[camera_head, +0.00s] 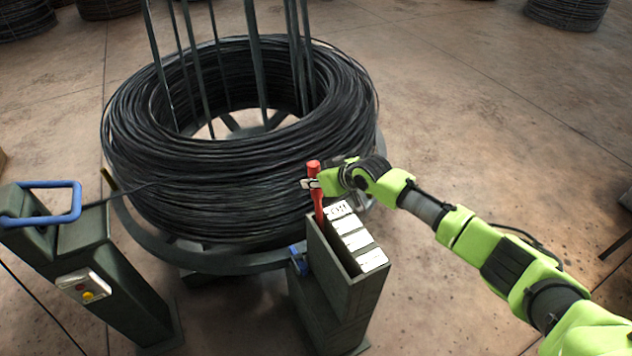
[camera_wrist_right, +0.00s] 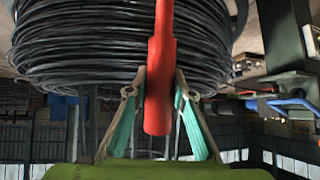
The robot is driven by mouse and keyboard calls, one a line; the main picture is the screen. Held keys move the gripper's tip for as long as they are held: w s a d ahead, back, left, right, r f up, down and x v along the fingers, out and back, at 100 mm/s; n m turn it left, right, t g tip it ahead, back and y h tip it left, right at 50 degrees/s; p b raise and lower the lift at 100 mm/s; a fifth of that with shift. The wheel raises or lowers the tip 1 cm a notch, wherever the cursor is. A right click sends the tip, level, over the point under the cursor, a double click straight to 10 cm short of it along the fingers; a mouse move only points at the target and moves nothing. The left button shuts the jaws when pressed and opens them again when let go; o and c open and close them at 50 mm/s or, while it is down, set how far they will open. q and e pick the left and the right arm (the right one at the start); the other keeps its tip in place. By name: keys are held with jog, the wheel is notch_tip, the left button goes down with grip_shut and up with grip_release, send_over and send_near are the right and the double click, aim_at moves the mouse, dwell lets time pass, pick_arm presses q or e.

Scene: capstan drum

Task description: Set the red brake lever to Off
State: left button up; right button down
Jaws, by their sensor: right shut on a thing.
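The red brake lever (camera_head: 317,205) stands nearly upright out of the far end of the slot in a grey-green brake box (camera_head: 345,278). Several white label plates (camera_head: 349,232) line the box's top beside the slot; their text is too small to read. My right gripper (camera_head: 312,184) is shut on the lever's upper part, just below its top. In the right wrist view the red lever (camera_wrist_right: 159,85) runs between the two fingertips (camera_wrist_right: 159,88), with its end towards the palm. My left gripper is not in view.
A large coil of black wire (camera_head: 190,185) on a round stand is close behind the lever. A control post (camera_head: 95,265) with a button box (camera_head: 84,287) and a blue handle (camera_head: 45,203) stands at left. The floor at right is mostly clear.

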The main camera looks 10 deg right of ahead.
jog(key=shift+w+r, duration=0.15)
jog(key=c, duration=1.9)
grip_release()
jog(key=shift+o, duration=0.9)
jog(key=shift+w+a+f, duration=0.15)
jog(key=shift+w+f, duration=0.1)
jog(key=shift+f, duration=0.05)
jog(key=v, duration=1.2)
